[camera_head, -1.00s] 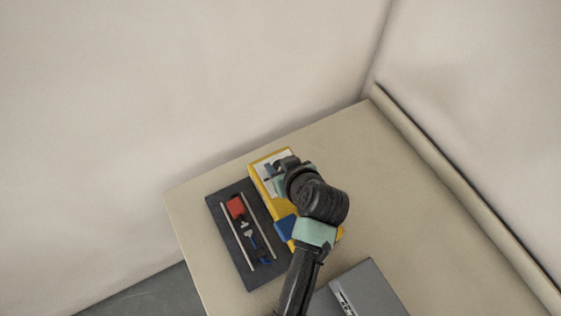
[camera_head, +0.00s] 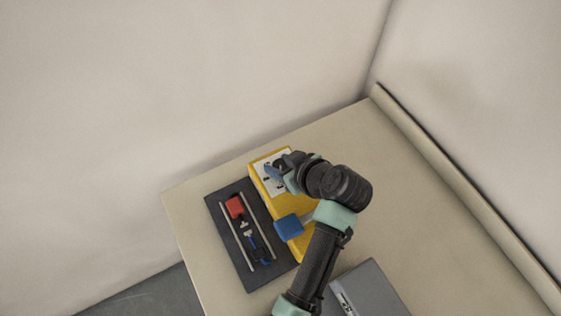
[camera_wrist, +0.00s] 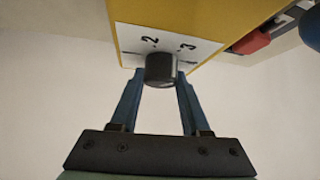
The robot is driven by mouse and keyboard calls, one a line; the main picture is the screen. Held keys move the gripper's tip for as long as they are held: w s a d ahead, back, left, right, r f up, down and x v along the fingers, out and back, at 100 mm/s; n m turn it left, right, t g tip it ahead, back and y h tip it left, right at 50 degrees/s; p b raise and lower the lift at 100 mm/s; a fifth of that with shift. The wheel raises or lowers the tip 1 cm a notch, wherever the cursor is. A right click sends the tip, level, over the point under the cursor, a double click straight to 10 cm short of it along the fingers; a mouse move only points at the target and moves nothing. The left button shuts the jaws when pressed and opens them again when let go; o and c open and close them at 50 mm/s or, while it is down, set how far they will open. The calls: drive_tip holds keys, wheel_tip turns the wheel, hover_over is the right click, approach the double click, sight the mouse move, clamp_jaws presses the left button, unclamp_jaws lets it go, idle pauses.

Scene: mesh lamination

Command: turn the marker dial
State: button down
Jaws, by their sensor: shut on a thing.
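The marker dial (camera_wrist: 160,68) is a short dark cylinder on a white plate (camera_wrist: 190,47) with black marks and the numbers 2 and 3 in the wrist view. The plate is on the face of a yellow box (camera_head: 262,189). My gripper (camera_wrist: 156,76) has its two blue fingers closed around the dial, one on each side. In the head view my gripper (camera_head: 277,174) is at the box's far end, over the white plate. The dial is mostly hidden there by my gripper, and its pointer setting cannot be read.
A blue block (camera_head: 288,228) sticks out from the yellow box near my arm. A dark board (camera_head: 228,238) left of the box holds two rails and a red block (camera_head: 235,207). A grey box (camera_head: 378,290) lies at the front. The table's right side is clear.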

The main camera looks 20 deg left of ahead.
drive_tip(key=shift+c, duration=1.9)
unclamp_jaws()
drive_tip(key=v, duration=1.3)
